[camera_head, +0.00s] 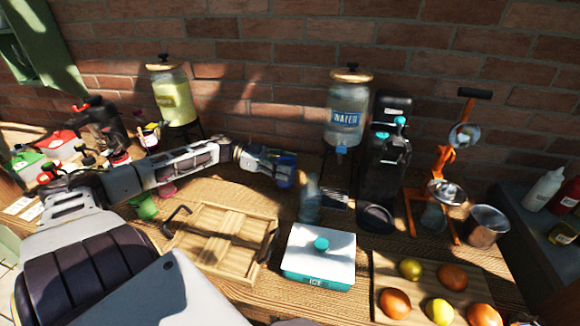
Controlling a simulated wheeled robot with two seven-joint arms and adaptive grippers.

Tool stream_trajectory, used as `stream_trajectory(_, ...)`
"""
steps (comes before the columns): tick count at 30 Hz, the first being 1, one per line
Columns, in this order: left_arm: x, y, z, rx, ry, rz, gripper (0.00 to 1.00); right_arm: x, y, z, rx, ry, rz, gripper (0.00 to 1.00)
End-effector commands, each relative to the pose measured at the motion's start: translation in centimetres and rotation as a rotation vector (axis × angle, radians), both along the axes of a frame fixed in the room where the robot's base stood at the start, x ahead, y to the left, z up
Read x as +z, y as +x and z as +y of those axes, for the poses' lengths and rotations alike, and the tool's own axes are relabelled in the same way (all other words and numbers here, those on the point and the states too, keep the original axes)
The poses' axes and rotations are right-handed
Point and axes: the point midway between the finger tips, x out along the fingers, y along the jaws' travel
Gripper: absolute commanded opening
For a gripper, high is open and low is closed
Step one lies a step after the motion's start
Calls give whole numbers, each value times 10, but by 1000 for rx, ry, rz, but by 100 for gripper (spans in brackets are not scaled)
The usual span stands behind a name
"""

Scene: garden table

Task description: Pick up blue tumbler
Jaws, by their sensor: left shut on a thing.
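My left arm reaches in from the left across the wooden table (200,190). My left gripper (280,165) is shut on the blue tumbler (287,172), at the end of the arm near the middle of the view. The tumbler is small, dark blue and partly hidden by the fingers. I cannot tell exactly how far it is above the table. My right gripper is not in view.
A clear bluish bottle (310,203) stands just right of the gripper, with the water dispenser (347,115) behind. A white ice box (320,257) and wooden tray (222,235) are in front. A green cup (145,207) stands left; fruit lies on a board (390,270).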

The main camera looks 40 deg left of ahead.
Motion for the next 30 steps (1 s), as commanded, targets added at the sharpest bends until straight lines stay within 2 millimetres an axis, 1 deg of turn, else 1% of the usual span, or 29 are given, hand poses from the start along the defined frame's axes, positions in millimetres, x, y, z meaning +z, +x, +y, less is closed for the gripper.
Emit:
stream_trajectory(9,1,-5,10,-1,-1,0,26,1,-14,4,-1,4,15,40)
stream_trajectory(15,1,-6,13,0,-1,0,26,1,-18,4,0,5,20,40)
stream_trajectory(22,1,-7,14,0,-1,0,26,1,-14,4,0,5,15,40)
stream_trajectory(30,1,-7,14,0,0,-1,26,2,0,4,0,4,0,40)
